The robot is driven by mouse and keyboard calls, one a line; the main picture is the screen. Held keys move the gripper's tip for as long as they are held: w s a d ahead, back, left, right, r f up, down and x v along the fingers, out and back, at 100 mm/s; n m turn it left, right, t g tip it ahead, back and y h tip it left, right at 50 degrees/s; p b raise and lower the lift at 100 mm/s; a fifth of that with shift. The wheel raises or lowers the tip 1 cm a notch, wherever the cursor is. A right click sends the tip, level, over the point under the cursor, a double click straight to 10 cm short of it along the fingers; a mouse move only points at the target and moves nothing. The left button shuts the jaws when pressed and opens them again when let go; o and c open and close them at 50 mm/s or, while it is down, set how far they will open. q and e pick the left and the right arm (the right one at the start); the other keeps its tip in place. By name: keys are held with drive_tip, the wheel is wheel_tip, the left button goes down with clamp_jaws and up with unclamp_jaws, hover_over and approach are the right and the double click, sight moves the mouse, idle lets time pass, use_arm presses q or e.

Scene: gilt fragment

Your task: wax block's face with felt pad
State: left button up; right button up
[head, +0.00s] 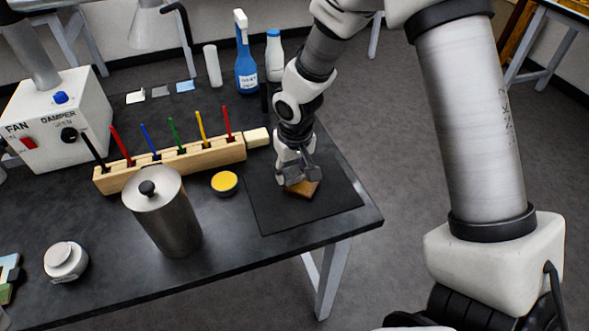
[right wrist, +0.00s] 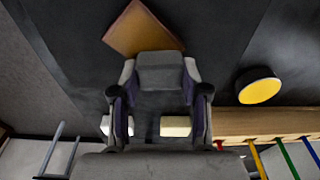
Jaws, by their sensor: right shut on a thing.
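The brown wooden block (head: 304,188) lies on the dark mat (head: 345,187) near the table's right end. It also shows in the right wrist view (right wrist: 140,27), turned cornerwise, with its near part hidden. My right gripper (head: 297,176) is over the block, pointing down. In the right wrist view, its fingers (right wrist: 158,92) are shut on a grey pad (right wrist: 160,72), which looks like the felt pad. The pad overlaps the block's near edge; I cannot tell whether they touch. An open tin of yellow wax (head: 224,182) stands left of the mat. My left gripper is not in view.
A wooden rack (head: 180,163) with several coloured sticks stands behind the tin, a pale block (head: 257,137) at its right end. A steel canister (head: 163,215) stands front left of the tin. A blue spray bottle (head: 246,65) and a white bottle (head: 274,58) stand behind.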

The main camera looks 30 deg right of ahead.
sight(287, 170)
drive_tip(key=shift+w+a+r+p, duration=0.35)
drive_tip(key=shift+w+a+p, duration=0.1)
drive_tip(key=shift+w+p, duration=0.2)
drive_tip(key=r+p, duration=0.1)
drive_tip(key=r, duration=0.1)
drive_tip(key=r+p, duration=0.2)
drive_tip(key=shift+s+d, duration=0.15)
drive_tip(key=shift+s, duration=0.25)
drive_tip(key=shift+w+r+p, duration=0.25)
drive_tip(key=shift+r+p, duration=0.7)
drive_tip(key=shift+p, duration=0.2)
drive_tip(key=shift+s+r+p, duration=0.2)
drive_tip(key=shift+r+p, duration=0.4)
drive_tip(key=shift+r, duration=0.05)
drive_tip(key=shift+w+f, duration=0.1)
drive_tip(key=shift+w, duration=0.05)
